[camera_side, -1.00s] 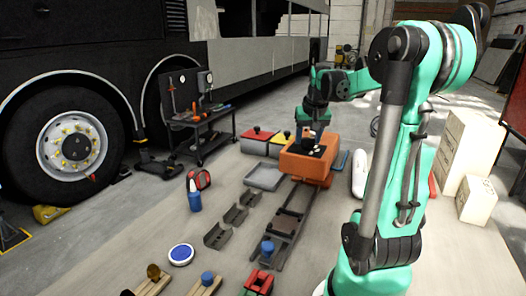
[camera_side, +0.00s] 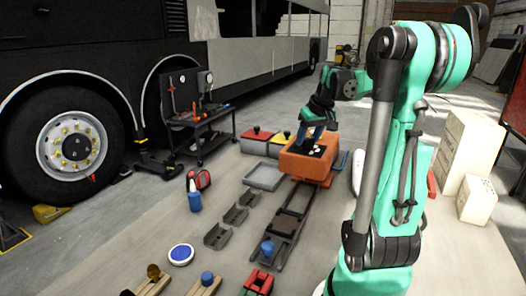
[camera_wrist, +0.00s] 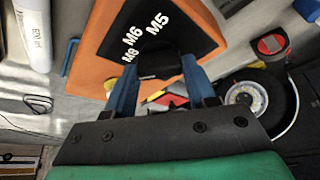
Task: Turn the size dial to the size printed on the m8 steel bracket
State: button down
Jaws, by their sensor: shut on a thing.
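The orange box (camera_side: 308,163) stands at the far end of a dark rail in the side view. In the wrist view, its black plate (camera_wrist: 118,47) carries the white marks M5, M6 and a partly hidden one that looks like M8. The black dial (camera_wrist: 155,66) sits on this plate between the blue fingers of my gripper (camera_wrist: 158,88), which is shut on it. The dial's pointer cannot be made out. Grey steel brackets (camera_side: 235,215) lie in a row in the side view; their printed sizes are too small to read.
A grey tray (camera_side: 264,177) lies left of the box. Red and yellow lidded bins (camera_side: 256,141) stand behind it. A tool cart (camera_side: 202,128) stands by the bus.

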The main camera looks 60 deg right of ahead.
jog(key=shift+c, duration=1.4)
grip_release()
jog(key=shift+v, duration=2.85)
jog(key=w+a+f+n+t, duration=0.1)
jog(key=w+a+n, duration=0.1)
jog(key=w+a, duration=0.4)
jog(key=w+a+f+n, duration=0.2)
jog(key=w+a, duration=0.1)
jog(key=a, duration=0.5)
jog(key=a+f+n+t+y, duration=0.1)
jog(key=a+f+n, duration=0.1)
jog(key=a, duration=0.6)
jog(key=a+f+n+t+y, duration=0.1)
jog(key=a+f+n+y, duration=0.1)
jog(key=a, duration=0.5)
jog(key=shift+w+a+f+t, duration=0.3)
jog(key=shift+w+a, duration=0.05)
